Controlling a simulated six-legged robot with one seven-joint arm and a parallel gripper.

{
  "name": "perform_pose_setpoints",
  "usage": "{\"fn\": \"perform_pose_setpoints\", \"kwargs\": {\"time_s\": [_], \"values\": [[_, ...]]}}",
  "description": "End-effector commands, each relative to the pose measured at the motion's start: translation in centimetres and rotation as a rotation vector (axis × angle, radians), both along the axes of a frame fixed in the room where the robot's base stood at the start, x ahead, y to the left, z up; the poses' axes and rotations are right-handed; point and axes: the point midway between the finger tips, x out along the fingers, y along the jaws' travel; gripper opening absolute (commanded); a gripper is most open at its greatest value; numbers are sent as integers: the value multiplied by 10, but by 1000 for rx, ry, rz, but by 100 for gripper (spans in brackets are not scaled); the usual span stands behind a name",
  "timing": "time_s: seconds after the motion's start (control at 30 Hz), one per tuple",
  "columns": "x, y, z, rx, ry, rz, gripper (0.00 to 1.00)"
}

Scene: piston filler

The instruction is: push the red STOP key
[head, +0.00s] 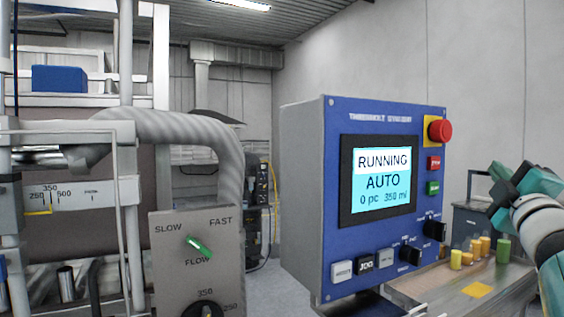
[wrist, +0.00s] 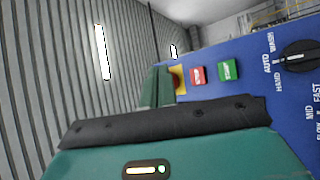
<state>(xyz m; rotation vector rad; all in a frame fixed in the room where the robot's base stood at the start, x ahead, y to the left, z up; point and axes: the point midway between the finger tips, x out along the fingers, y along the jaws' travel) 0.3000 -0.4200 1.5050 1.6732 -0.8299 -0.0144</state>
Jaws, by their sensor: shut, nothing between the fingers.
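The red STOP key (head: 433,162) is a small square key on the right side of the blue control panel (head: 330,235), above the green START key (head: 432,187). In the wrist view the red key (wrist: 198,75) shows left of the green key (wrist: 229,70). My gripper (head: 497,175) is to the right of the panel in the head view, apart from it. In the wrist view its shut fingers (wrist: 157,86) stand left of the red key and partly hide a yellow plate. The fingers look empty.
A large red mushroom button (head: 440,131) on a yellow plate sits just above the STOP key. Black selector knobs (head: 434,230) stick out lower on the panel. The screen (head: 381,181) reads RUNNING, AUTO, 0 pc, 350 ml. A metal table (head: 470,285) with yellow and green containers stands below right.

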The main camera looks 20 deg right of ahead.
Motion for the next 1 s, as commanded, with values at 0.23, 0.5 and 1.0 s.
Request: {"fn": "perform_pose_setpoints", "kwargs": {"time_s": [0.23, 0.5, 1.0], "values": [[3, 1, 1, -2, 0, 3, 0], [27, 5, 1, -2, -1, 5, 0], [85, 13, 1, -1, 0, 5, 0]]}}
